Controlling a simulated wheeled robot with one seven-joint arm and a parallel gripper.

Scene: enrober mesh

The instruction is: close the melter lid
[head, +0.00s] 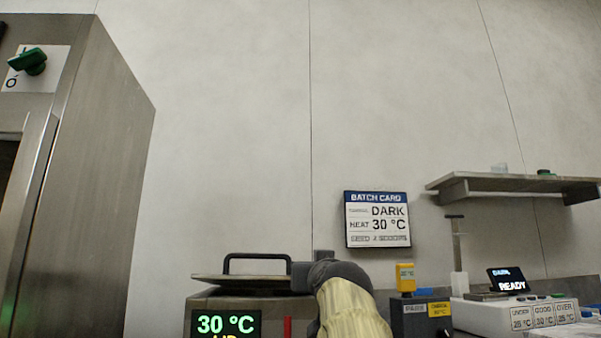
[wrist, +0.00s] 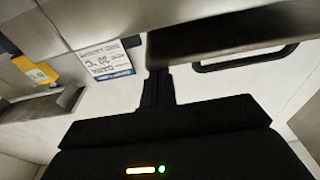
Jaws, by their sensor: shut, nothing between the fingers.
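The melter (head: 275,306) stands at the bottom of the head view, with a green 30 °C display (head: 226,324) on its front. Its lid (head: 240,281) is a flat metal plate with a black bar handle (head: 257,257) on top. The lid looks near level there; whether it is fully seated I cannot tell. My gripper (head: 301,277) is at the lid's right end, its fingers partly hidden by my arm. In the wrist view my gripper (wrist: 157,88) is shut and empty, close beside the dark lid (wrist: 215,38) and its handle (wrist: 245,60). Contact is unclear.
A batch card (head: 377,219) reading DARK, 30 °C hangs on the wall. A steel cabinet (head: 100,170) stands at left. At right are a dark box with a yellow top (head: 405,278), a white unit (head: 515,312) and a wall shelf (head: 510,186).

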